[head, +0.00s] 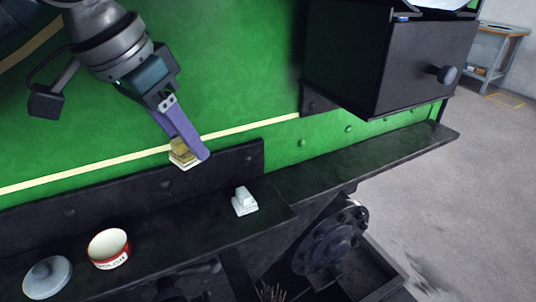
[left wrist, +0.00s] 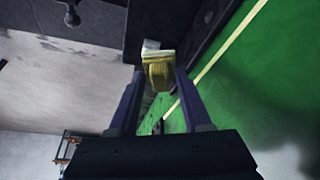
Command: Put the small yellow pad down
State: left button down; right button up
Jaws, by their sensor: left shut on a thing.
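My left gripper (head: 188,151) is shut on the small yellow pad (head: 179,146), which has a pale layer on its lower side. It holds the pad in front of the green tram side, above the dark ledge (head: 160,210). In the left wrist view the pad (left wrist: 158,72) sits between the two fingertips of the gripper (left wrist: 160,84). A white block-like pad (head: 244,201) lies on the ledge, to the right of and below the held pad. My right gripper is in neither view.
A white tin with a red rim (head: 109,249) and a pale round lid (head: 47,277) are at the left end of the ledge. A black box with a knob (head: 392,65) juts out at upper right. The ledge between tin and white pad is clear.

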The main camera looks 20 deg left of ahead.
pick_arm(q)
jog(key=b, duration=0.2)
send_over(210, 220)
jog(key=s, duration=0.1)
jog(key=f, duration=1)
jog(key=shift+s+a+f, duration=0.15)
jog(key=shift+a+f, duration=0.05)
jog(key=shift+f, duration=1.95)
jog(key=shift+c, duration=1.8)
grip_release()
jog(key=shift+f, duration=0.1)
